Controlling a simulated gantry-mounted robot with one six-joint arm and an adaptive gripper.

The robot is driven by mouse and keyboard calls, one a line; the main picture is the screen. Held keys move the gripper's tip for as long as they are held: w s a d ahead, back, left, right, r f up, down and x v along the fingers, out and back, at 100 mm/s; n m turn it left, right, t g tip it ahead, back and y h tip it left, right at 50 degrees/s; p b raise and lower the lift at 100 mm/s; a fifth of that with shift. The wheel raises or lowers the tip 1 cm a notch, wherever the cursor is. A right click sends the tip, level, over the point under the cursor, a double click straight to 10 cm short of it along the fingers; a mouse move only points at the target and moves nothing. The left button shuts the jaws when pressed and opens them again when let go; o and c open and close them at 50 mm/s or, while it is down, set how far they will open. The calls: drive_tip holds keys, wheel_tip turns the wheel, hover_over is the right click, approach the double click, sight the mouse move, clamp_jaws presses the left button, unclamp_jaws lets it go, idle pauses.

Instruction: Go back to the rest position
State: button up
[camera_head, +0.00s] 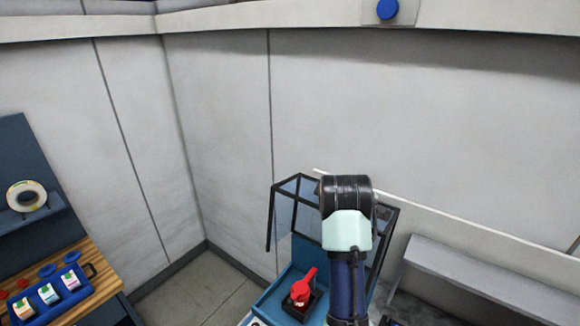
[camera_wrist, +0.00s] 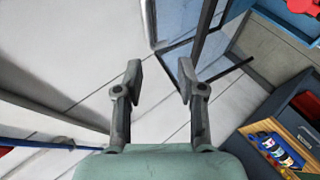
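My gripper (camera_wrist: 158,85) shows in the wrist view with its two fingers spread apart and nothing between them. The head view shows my dark arm with a pale green wrist part, in front of the label rewinder (camera_head: 283,284); the fingers are hidden there. The rewinder is a blue machine with a dark-framed clear cover (camera_head: 287,212), which stands raised. A red handle (camera_head: 304,287) sits on its deck. In the wrist view the cover frame (camera_wrist: 203,40) is just beyond the fingers, and a red part (camera_wrist: 298,6) shows at the top right corner.
A wooden bench (camera_head: 93,256) at the left bears a blue crate (camera_head: 56,307) with several labelled items. A white roll (camera_head: 27,196) hangs on a blue rack above. A grey ledge (camera_head: 470,275) runs at the right. Floor shows between bench and machine.

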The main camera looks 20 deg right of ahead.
drive_tip(key=s+a+f+m+t+y, duration=0.1)
drive_tip(key=s+a+f+m, duration=0.1)
drive_tip(key=s+a+f, duration=0.3)
drive_tip(key=s+a+f+m+y, duration=0.1)
drive_tip(key=a+f, duration=0.1)
drive_tip(key=a, duration=0.4)
drive_tip(key=s+a+f+m+t+y, duration=0.1)
drive_tip(key=s+a+f+m, duration=0.1)
drive_tip(key=a+f, duration=0.3)
drive_tip(key=s+a+m+y, duration=0.1)
drive_tip(key=s+a+m, duration=0.1)
drive_tip(key=s+a, duration=0.4)
drive_tip(key=s+a+f+m+t+y, duration=0.1)
drive_tip(key=s+a+m, duration=0.1)
drive_tip(key=s+a, duration=0.4)
drive_tip(key=s, duration=0.5)
drive_tip(key=shift+a+f, duration=0.15)
drive_tip(key=shift+f, duration=0.1)
drive_tip(key=shift+w, duration=0.1)
drive_tip(key=shift+c, duration=0.2)
